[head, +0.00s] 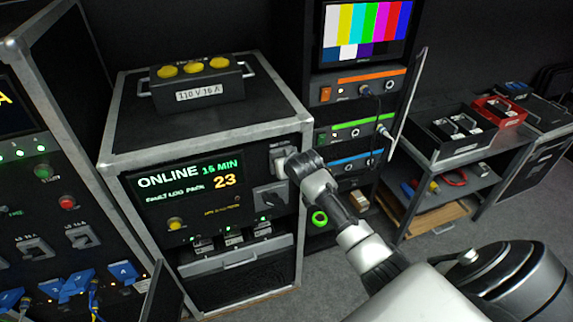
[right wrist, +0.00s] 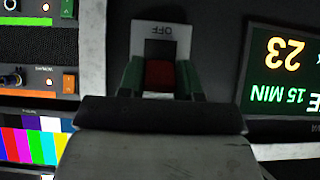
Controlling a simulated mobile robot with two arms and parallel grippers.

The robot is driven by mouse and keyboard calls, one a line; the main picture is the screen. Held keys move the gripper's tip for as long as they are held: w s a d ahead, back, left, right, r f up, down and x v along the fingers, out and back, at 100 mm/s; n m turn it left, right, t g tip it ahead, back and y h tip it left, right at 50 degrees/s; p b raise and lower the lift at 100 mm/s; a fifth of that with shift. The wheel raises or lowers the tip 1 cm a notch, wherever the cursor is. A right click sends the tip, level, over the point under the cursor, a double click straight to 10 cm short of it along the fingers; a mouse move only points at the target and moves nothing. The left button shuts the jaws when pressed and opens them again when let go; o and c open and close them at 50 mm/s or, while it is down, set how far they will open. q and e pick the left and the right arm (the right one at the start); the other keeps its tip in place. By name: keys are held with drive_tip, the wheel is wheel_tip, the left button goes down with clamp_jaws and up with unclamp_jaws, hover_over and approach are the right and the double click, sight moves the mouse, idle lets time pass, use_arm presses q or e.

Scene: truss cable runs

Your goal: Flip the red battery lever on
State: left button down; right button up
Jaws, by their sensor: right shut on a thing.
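The red battery lever (right wrist: 159,74) shows in the right wrist view between the two green-sided fingers of my right gripper (right wrist: 160,80). My right gripper is shut on it. A pale plate (right wrist: 165,38) behind the lever carries the word OFF, upside down in this view. The rest of the plate is hidden by the gripper. In the head view my right gripper (head: 286,162) is at the upper right of the black cabinet's front panel and hides the lever. The display (head: 187,182) beside it reads ONLINE 15 MIN and 23. My left gripper is not in view.
A dark rotary switch (head: 270,197) sits just below my right gripper. A box with yellow caps (head: 200,82) stands on the cabinet. A rack with a colour-bar screen (head: 362,30) is to the right, then a shelf cart (head: 455,160). Another panel (head: 45,210) is at left.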

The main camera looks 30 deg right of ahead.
idle(0.3)
drive_tip(key=o, duration=0.9)
drive_tip(key=shift+o, duration=0.2)
drive_tip(key=b+v, duration=0.2)
drive_tip(key=v, duration=0.8)
drive_tip(key=shift+s+r+b, duration=0.25)
drive_tip(key=shift+s+b, duration=0.05)
